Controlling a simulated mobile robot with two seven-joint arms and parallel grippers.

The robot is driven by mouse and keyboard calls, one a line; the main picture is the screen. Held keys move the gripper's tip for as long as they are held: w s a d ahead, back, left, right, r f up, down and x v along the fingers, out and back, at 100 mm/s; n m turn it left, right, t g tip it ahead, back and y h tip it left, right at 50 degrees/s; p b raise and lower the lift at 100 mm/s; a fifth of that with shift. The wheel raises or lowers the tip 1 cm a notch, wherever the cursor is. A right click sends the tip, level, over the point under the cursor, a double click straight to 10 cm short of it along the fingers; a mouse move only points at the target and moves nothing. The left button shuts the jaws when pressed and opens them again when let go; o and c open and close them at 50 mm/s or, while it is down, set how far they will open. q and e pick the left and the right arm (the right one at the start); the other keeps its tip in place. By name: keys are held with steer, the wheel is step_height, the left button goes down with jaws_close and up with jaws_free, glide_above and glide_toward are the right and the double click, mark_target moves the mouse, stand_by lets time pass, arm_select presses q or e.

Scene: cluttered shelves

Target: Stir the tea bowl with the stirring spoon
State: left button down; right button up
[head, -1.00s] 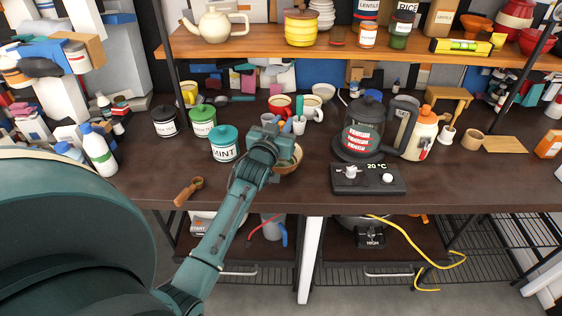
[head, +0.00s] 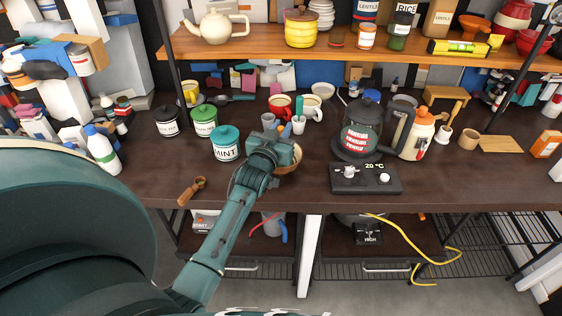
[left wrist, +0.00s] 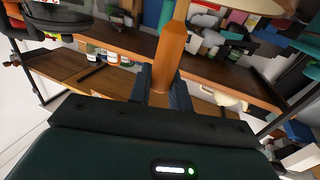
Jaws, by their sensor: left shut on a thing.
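The tea bowl (head: 291,168) is a light brown bowl on the dark worktop, in the middle of the head view. My left gripper (head: 284,140) is over it and hides most of it. In the left wrist view, my left gripper (left wrist: 162,90) is shut on the stirring spoon (left wrist: 170,52), whose orange-brown handle stands up between the fingers. The spoon's lower end is hidden, so I cannot tell whether it touches the bowl. My right gripper is not in view.
A teal-lidded MINT jar (head: 226,146) stands close left of the bowl. Cups (head: 299,124) stand just behind. A black scale (head: 365,179) and a glass kettle (head: 358,137) are to the right. A wooden scoop (head: 190,191) lies at front left. The worktop's front right is clear.

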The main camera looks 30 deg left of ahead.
arm_select(q)
steer(key=shift+r, duration=3.15)
steer(key=shift+r, duration=2.5)
